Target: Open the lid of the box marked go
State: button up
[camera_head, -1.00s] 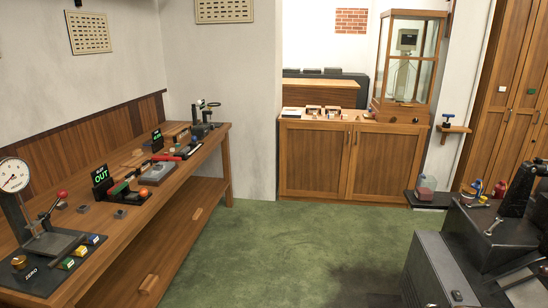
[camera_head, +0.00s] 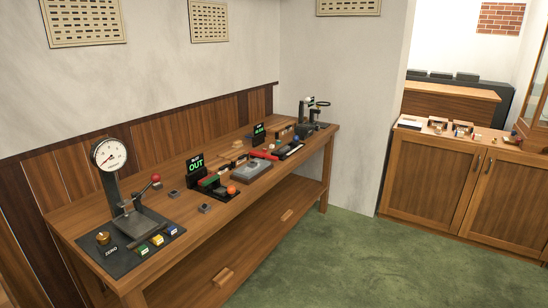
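No box with a readable "go" mark shows in this view. Several small boxes stand on the top of the wooden cabinet at the right: a white flat one (camera_head: 410,122), a small brown and white one (camera_head: 437,125) and another small one (camera_head: 462,130). They are too small to read any marking or to tell their lids. My gripper is not in view.
A long wooden bench (camera_head: 230,225) runs along the left wall, with a dial gauge stand (camera_head: 122,195), a green "OUT" display (camera_head: 195,167) and small tools. The wooden cabinet (camera_head: 430,185) stands at the right. Green floor (camera_head: 350,262) between them is clear.

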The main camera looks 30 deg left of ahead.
aim_at(214, 163)
jog(key=u, duration=0.15)
jog(key=i, duration=0.7)
jog(key=u, duration=0.45)
jog(key=i, duration=0.8)
jog(key=u, duration=0.75)
jog(key=i, duration=0.6)
jog(key=u, duration=0.75)
jog(key=i, duration=0.6)
jog(key=u, duration=0.65)
jog(key=i, duration=0.7)
jog(key=u, duration=0.3)
